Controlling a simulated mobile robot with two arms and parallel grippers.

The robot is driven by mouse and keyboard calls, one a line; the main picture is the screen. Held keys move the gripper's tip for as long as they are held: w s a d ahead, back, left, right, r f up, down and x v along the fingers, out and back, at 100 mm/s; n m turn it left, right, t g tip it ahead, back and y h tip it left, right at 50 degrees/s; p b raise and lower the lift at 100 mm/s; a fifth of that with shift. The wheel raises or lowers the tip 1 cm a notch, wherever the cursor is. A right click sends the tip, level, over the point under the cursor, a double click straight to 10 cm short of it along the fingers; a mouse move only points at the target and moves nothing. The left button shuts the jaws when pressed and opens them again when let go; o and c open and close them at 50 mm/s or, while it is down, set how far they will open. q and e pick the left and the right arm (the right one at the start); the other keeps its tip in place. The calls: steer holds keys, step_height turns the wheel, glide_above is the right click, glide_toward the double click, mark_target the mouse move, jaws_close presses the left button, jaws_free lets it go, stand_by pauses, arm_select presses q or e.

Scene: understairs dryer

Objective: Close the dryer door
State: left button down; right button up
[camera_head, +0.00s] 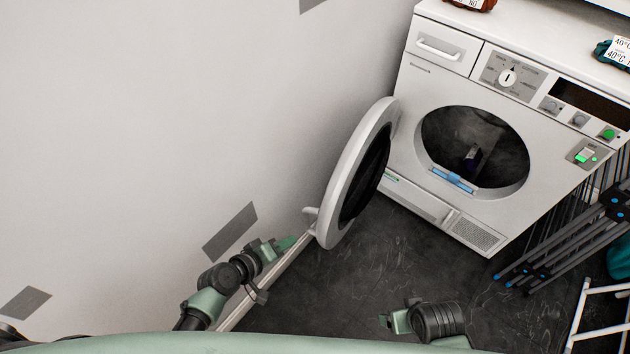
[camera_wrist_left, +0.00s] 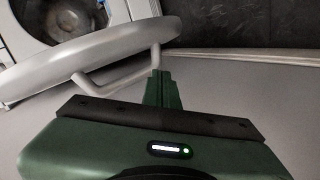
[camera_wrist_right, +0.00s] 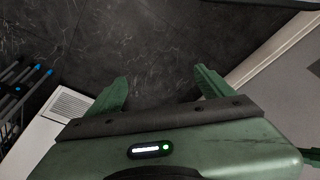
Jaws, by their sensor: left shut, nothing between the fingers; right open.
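The white dryer (camera_head: 420,135) stands at the right with its round opening uncovered. Its round door (camera_head: 336,190) is swung wide open to the left, near the wall. A handle (camera_wrist_left: 118,75) sticks out from the door's rim in the left wrist view. My left gripper (camera_head: 292,243) is shut and empty, its fingertips (camera_wrist_left: 159,74) close beside the handle; whether they touch it I cannot tell. My right gripper (camera_head: 384,321) is low in front of the dryer, open and empty, with its fingers (camera_wrist_right: 163,82) spread over the dark floor.
A folding drying rack (camera_head: 575,225) with blue joints stands right of the dryer. A white frame (camera_head: 590,322) is at the lower right. The light wall (camera_head: 150,110) runs close behind the door. Dark floor (camera_head: 345,290) is free before the dryer.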

arm_select(q)
steer(key=w+r+h+b, duration=0.1)
steer(key=r, duration=0.1)
steer(key=w+d+r+t+h+b, duration=0.1)
steer(key=r, duration=0.2)
steer(key=w+d+r+n+h+b, duration=0.1)
steer(key=r, duration=0.1)
steer(key=shift+d+r+t, duration=0.25)
steer(key=shift+r+t, duration=0.1)
steer(key=shift+t, duration=0.05)
step_height(320, 180, up, 9)
steer(key=n+t+h+b, duration=0.2)
steer(key=n+t, duration=0.1)
glide_above(307, 213)
steer(key=a, duration=0.2)
steer(key=x, duration=1)
arm_select(e)
step_height(307, 213, up, 10)
steer(key=a, duration=0.1)
steer(key=shift+s+t, duration=0.4)
